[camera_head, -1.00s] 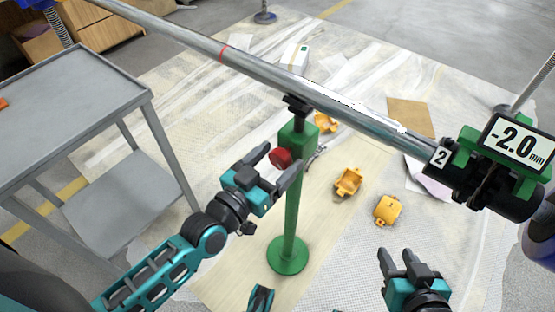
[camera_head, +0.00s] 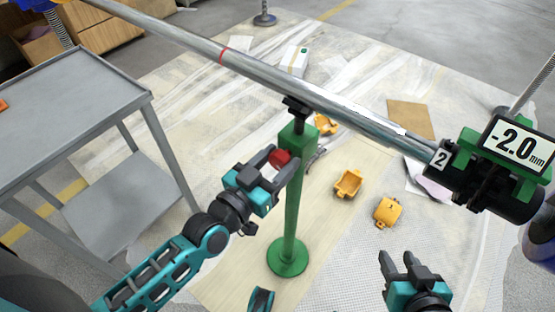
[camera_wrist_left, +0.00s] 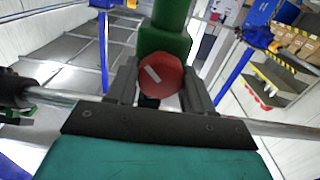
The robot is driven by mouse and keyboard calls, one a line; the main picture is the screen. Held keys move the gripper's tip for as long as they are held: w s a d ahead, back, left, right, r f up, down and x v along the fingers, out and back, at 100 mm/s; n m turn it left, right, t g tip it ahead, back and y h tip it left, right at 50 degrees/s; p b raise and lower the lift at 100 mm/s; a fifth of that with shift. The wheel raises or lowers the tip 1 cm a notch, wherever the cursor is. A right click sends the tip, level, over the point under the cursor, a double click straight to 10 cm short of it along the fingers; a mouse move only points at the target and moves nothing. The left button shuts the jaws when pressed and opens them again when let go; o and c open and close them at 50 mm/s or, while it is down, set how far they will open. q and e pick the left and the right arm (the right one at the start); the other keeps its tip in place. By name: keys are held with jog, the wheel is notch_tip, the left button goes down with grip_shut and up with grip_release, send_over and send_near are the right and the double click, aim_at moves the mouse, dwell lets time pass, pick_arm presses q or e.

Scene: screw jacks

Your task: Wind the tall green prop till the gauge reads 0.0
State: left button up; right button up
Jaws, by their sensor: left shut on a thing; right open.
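The tall green prop (camera_head: 291,215) stands upright on its round base, its black head under the long metal pipe (camera_head: 300,97). Its red knob (camera_head: 280,158) sits on the side near the top. My left gripper (camera_head: 277,166) is shut on the red knob. In the left wrist view the knob (camera_wrist_left: 163,78), with a pale mark on its face, sits between the two dark fingers. The gauge (camera_head: 517,145) at the pipe's right end reads -2.0 mm. My right gripper (camera_head: 396,262) is open and empty, low at the right, apart from the prop.
A grey trolley (camera_head: 75,90) stands at the left. Yellow pieces (camera_head: 388,211) lie on the floor right of the prop, with a brown sheet (camera_head: 411,116) behind them.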

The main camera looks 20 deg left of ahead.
pick_arm(q)
jog(key=shift+r+m+p, duration=0.2)
jog(key=shift+m+p, duration=1.5)
jog(key=shift+p, duration=0.25)
jog(key=shift+d+m+p, duration=0.1)
jog(key=shift+m+p, duration=0.8)
jog(key=shift+m, duration=0.3)
jog(key=shift+f+m+p, duration=0.1)
jog(key=shift+m+p, duration=0.25)
jog(key=shift+m, duration=0.35)
jog(key=shift+m+p, duration=0.3)
jog(key=shift+m, duration=0.3)
jog(key=shift+f, duration=0.1)
jog(key=shift+d+m, duration=0.1)
jog(key=shift+m, duration=0.2)
jog(key=o, duration=0.8)
jog(key=shift+o, duration=1)
